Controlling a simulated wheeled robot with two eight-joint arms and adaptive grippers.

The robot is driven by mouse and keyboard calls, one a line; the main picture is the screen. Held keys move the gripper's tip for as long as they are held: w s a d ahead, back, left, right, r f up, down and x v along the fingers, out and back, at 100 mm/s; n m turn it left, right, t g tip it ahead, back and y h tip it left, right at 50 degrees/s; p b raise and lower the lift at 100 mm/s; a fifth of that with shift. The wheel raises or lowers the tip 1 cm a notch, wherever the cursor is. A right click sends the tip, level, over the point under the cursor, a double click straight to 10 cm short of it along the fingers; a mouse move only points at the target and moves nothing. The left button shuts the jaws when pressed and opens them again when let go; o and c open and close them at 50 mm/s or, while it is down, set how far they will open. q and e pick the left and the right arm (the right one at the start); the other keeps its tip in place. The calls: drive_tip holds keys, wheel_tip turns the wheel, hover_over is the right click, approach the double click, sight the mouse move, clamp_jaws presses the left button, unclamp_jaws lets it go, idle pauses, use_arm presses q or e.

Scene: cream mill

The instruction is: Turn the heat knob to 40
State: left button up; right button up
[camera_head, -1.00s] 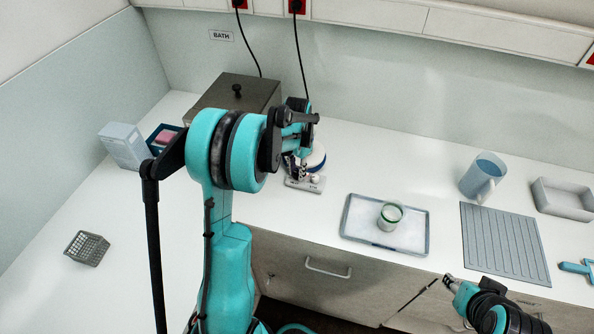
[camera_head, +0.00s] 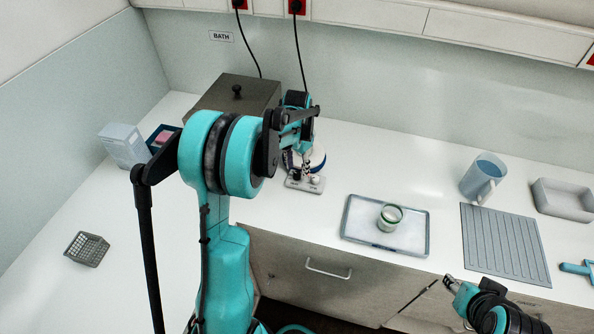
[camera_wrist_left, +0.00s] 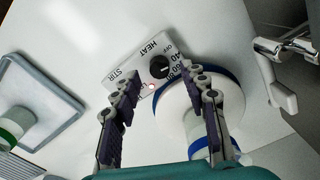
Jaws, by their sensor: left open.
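The heat knob (camera_wrist_left: 159,67) is a small black dial on the white panel of the hotplate (camera_wrist_left: 136,72), beside the printed words HEAT and OFF and a row of numbers. Its exact setting is too small to tell. The hotplate's panel also shows in the head view (camera_head: 306,183). My left gripper (camera_wrist_left: 165,92) is open over the hotplate, its two fingers apart on either side of the view below the knob, not gripping it. My right gripper (camera_head: 448,281) is low at the right.
A tray (camera_head: 350,228) with a green-rimmed jar (camera_head: 390,216) stands right of the hotplate. A grey bath box (camera_head: 215,95) stands behind my left arm. A blue jug (camera_head: 480,175) and ribbed mat (camera_head: 500,245) are further right.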

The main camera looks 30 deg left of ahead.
sight(297, 174)
use_arm(q)
wheel_tip(297, 174, up, 10)
drive_tip(key=shift+f, duration=0.15)
idle(0.5)
drive_tip(key=s+d+r+n+t+b, duration=0.1)
drive_tip(key=s+d+r+t+b, duration=0.15)
drive_tip(key=s+d, duration=0.65)
drive_tip(key=s+d+f+t+b, duration=0.1)
drive_tip(key=s+d+f+t, duration=0.1)
drive_tip(key=s, duration=0.3)
drive_tip(key=s+d+f+n+t+b, duration=0.1)
drive_tip(key=s+d+f+t, duration=0.1)
drive_tip(key=s+d+f, duration=0.2)
drive_tip(key=shift+s+d+f+b, duration=0.25)
drive_tip(key=shift+s+f+b, duration=0.1)
drive_tip(key=shift+s, duration=0.45)
drive_tip(key=shift+t, duration=0.25)
